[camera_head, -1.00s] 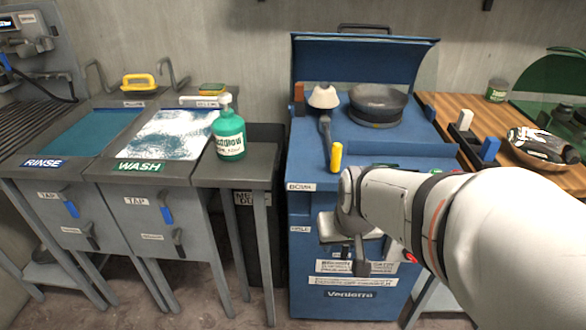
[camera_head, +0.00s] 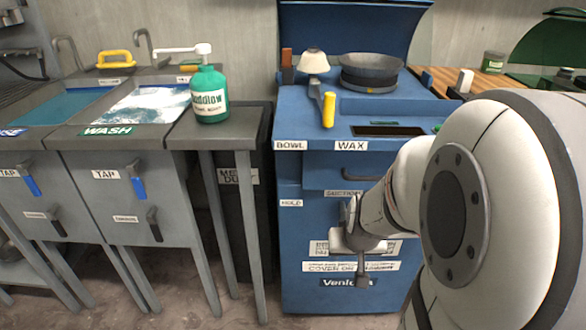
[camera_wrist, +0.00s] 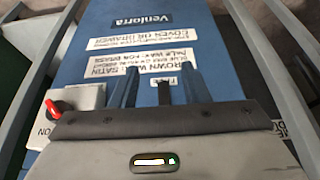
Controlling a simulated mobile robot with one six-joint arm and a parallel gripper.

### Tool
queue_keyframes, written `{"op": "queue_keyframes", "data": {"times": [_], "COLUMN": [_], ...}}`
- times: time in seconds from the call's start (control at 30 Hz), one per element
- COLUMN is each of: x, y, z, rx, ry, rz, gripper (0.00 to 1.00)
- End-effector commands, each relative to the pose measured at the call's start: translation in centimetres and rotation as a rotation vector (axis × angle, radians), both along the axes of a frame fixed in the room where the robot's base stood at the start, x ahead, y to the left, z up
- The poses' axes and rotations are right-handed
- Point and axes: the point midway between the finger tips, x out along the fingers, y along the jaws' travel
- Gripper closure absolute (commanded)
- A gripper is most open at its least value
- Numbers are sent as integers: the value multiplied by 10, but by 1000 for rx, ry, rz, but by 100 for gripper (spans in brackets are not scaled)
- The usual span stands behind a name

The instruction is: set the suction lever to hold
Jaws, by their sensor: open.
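The blue machine (camera_head: 312,245) carries a "SUCTION" label (camera_head: 343,193), partly covered by my arm, and a "HOLD" label (camera_head: 290,203) at its left edge. My gripper (camera_head: 361,272) is in front of the machine, below the suction label. In the wrist view my gripper (camera_wrist: 160,88) is open, its two dark fingers apart over the blue front, with a small label (camera_wrist: 166,82) between them. Nothing shows held.
A light grey box (camera_wrist: 82,97) with a red switch (camera_wrist: 53,108) lies left of my fingers in the wrist view. A yellow-tipped lever (camera_head: 328,110) and dark bowl (camera_head: 370,72) are on the machine top. A green bottle (camera_head: 209,95) stands on the left bench.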

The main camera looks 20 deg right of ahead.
Motion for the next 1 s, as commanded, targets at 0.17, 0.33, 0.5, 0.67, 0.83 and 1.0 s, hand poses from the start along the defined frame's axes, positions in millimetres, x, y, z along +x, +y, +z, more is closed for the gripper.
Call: {"op": "queue_keyframes", "data": {"times": [0.17,0.33,0.5,0.67,0.83,1.0], "x": [10,26,53,87,109,117], "y": [-3,-7,-16,-26,-32,-34], "z": [6,5,-1,-2,-21,-40], "rx": [1,2,-2,-1,0,0], "ry": [7,6,1,0,4,2], "rz": [-2,-1,0,-2,-3,-3], "gripper": [58,58,58,58,58,58]}}
